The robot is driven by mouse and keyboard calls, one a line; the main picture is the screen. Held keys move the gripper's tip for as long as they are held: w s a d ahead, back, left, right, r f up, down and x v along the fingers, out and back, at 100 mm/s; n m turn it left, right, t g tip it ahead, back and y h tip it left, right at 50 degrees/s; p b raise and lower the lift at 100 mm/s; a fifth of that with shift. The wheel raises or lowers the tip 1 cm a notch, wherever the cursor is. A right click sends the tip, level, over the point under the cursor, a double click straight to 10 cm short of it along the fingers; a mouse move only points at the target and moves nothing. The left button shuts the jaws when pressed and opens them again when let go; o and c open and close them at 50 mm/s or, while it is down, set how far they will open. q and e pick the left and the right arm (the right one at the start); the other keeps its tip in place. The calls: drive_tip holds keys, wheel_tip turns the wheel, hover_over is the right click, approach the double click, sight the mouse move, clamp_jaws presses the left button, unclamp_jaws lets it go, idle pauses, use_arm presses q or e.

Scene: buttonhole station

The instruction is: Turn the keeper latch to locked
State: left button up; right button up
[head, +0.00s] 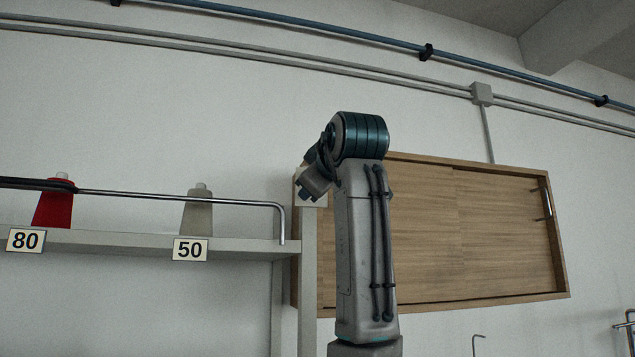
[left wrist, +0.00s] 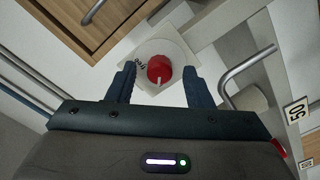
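The keeper latch appears to be the round red knob (left wrist: 159,69) on a pale plate (left wrist: 181,48) in the left wrist view. A small pale mark shows on the knob's lower edge, and small dark lettering, too small to read, lies to its left. My left gripper (left wrist: 160,88) is open, with one finger on each side of the knob's lower part and gaps to both. In the head view the pale plate (head: 311,192) shows partly behind my left wrist, at the top of a shelf post; the knob and fingertips are hidden there. My right gripper is not in view.
A shelf (head: 130,243) on the left holds a red cone (head: 53,206) and a grey cone (head: 196,215), labelled 80 and 50. A bent metal rod (head: 190,197) runs above it, ending near the plate. A wooden wall cabinet (head: 470,235) stands close on the right.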

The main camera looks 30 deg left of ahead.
use_arm(q)
drive_tip(key=shift+d, duration=0.1)
drive_tip(key=b+v, duration=0.5)
drive_tip(key=v, duration=0.5)
drive_tip(key=shift+s+d, duration=0.2)
drive_tip(key=shift+s, duration=0.1)
drive_tip(key=shift+w+f, duration=0.1)
